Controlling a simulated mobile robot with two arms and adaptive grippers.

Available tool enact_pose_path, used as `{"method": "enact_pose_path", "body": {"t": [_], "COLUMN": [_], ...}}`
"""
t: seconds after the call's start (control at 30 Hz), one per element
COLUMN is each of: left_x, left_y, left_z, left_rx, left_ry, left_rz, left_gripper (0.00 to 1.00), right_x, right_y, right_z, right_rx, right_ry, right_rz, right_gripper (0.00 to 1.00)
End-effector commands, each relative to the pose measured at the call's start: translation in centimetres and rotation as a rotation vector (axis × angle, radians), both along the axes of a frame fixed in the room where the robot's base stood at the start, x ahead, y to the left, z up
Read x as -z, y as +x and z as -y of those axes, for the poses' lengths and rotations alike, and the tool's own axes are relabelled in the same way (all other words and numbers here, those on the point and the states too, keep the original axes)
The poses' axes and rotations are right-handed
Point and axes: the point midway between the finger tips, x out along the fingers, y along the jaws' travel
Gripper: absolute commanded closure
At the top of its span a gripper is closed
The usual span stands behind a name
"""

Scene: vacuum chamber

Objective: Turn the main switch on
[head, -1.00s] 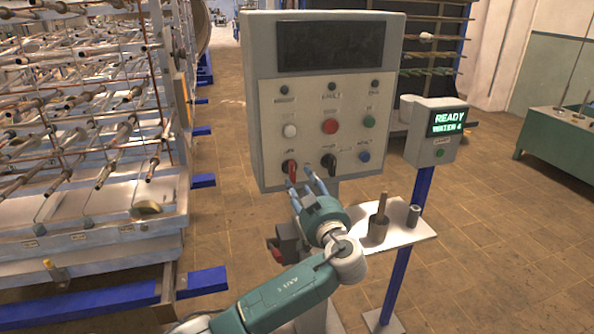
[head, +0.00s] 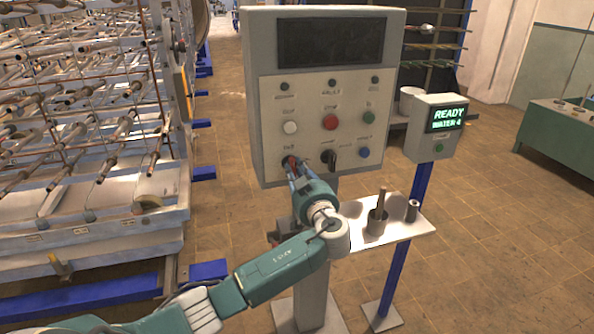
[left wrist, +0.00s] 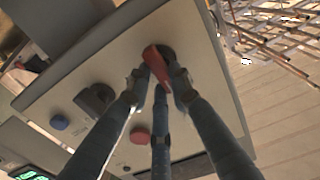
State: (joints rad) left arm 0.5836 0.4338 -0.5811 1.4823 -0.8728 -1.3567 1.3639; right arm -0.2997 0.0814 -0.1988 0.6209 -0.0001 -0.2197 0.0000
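The main switch (head: 287,161), a red handle on a dark round base, sits at the lower left of the grey control panel (head: 263,100). It also shows in the left wrist view as the red handle (left wrist: 157,65), pointing out between my fingers. My left gripper (head: 293,168) is at the switch, and its fingertips (left wrist: 160,78) lie on both sides of the handle. The gap there is very small, and I cannot tell whether they press on it. The fingers partly hide the switch in the head view. My right gripper is not in view.
Beside the switch are a black selector knob (head: 329,157) and a blue button (head: 364,152). Above are white, red (head: 330,122) and green buttons. A small shelf (head: 395,232) with a cup and a cylinder is below right. A post display (head: 446,118) reads READY. A pipe rack (head: 85,130) fills the left.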

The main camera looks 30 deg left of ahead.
Motion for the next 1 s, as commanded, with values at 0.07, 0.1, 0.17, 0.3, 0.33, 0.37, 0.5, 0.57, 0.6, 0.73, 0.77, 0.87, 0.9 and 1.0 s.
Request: {"method": "enact_pose_path", "body": {"t": [0.07,0.1,0.17,0.3,0.33,0.37,0.5,0.57,0.6,0.73,0.77,0.87,0.9,1.0], "left_x": [0.1,0.1,0.2,0.5,0.5,0.6,0.8,0.8,0.8,0.5,0.5,0.4,0.4,0.4], "left_y": [0.0,0.0,0.0,0.0,0.0,0.0,0.1,0.1,0.1,0.2,0.2,0.2,0.2,0.2], "left_z": [0.0,0.0,0.0,0.1,0.1,0.1,0.2,0.2,0.2,0.2,0.2,0.2,0.3,0.3], "left_rx": [0.0,0.0,0.0,0.001,0.001,0.001,0.001,0.001,0.0,0.001,0.001,0.001,0.001,0.001], "left_ry": [0.0,0.001,0.005,0.027,0.034,0.043,0.1,0.13,0.152,0.231,0.251,0.315,0.34,0.4], "left_rz": [-0.001,-0.003,-0.007,-0.033,-0.042,-0.053,-0.119,-0.155,-0.181,-0.274,-0.297,-0.371,-0.4,-0.474], "left_gripper": [1.0,1.0,1.0,1.0,1.0,1.0,1.0,1.0,1.0,1.0,1.0,1.0,1.0,1.0], "right_x": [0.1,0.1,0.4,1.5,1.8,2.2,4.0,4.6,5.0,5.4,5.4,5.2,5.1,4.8], "right_y": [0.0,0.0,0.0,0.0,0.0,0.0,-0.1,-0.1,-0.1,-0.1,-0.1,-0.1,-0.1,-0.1], "right_z": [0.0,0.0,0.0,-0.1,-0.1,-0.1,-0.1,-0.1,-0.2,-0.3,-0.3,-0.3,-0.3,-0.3], "right_rx": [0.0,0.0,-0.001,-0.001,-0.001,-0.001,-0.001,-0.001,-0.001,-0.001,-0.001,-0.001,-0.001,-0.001], "right_ry": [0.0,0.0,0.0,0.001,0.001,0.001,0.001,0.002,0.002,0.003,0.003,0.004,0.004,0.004], "right_rz": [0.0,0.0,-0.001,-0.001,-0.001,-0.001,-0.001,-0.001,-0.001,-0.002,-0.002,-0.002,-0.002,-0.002], "right_gripper": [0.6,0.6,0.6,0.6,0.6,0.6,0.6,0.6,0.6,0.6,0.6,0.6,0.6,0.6]}}
